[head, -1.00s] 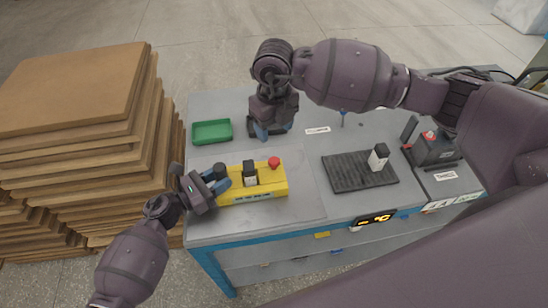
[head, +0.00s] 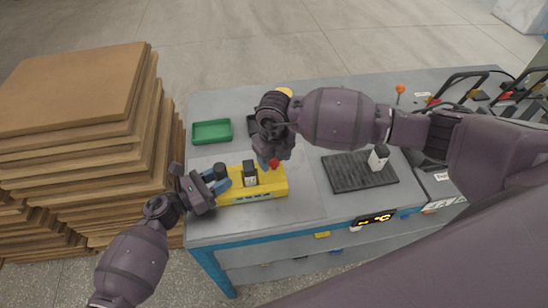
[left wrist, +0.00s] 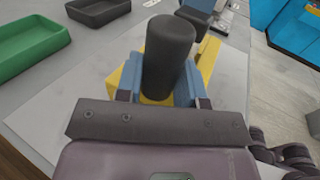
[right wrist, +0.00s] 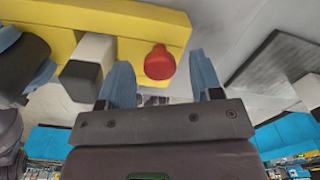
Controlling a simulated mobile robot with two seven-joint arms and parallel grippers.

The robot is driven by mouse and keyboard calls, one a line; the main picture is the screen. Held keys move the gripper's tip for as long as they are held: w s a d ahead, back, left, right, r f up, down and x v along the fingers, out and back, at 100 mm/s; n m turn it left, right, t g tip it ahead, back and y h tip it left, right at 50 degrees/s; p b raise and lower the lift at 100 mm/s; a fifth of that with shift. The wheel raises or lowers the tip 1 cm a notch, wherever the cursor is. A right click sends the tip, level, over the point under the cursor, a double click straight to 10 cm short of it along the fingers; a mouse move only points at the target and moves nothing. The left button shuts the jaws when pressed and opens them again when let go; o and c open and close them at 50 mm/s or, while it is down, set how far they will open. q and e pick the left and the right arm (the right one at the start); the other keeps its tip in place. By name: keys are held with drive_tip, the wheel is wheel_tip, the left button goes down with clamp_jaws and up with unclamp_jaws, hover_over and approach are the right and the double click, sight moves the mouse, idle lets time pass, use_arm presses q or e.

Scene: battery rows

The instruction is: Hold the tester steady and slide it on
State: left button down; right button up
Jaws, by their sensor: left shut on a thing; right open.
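The yellow tester (head: 270,187) lies on the bench at the left. A black post stands at its left end, seen in the left wrist view (left wrist: 168,50). My left gripper (head: 219,180) is shut on this post, a blue finger on each side. A white battery with a dark top (head: 249,174) stands upright in the tester's middle. A red button (right wrist: 159,62) is at its right end. My right gripper (right wrist: 163,75) is open and empty, close to the button; I cannot tell if it touches. My right arm partly hides the button in the head view.
A green tray (head: 212,131) and a dark tray (head: 253,124) lie behind the tester. A black ribbed mat (head: 350,178) with a white battery (head: 378,157) is to the right. Chargers with black handles (head: 459,84) stand at the far right. Stacked brown boards (head: 75,85) flank the bench.

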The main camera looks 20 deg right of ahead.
drive_tip(key=shift+f, duration=0.25)
clamp_jaws()
drive_tip(key=shift+s+a, duration=0.2)
drive_tip(key=shift+s, duration=0.9)
drive_tip(key=shift+s+a, duration=0.2)
drive_tip(key=shift+s, duration=0.9)
unclamp_jaws()
drive_tip(key=shift+r, duration=0.1)
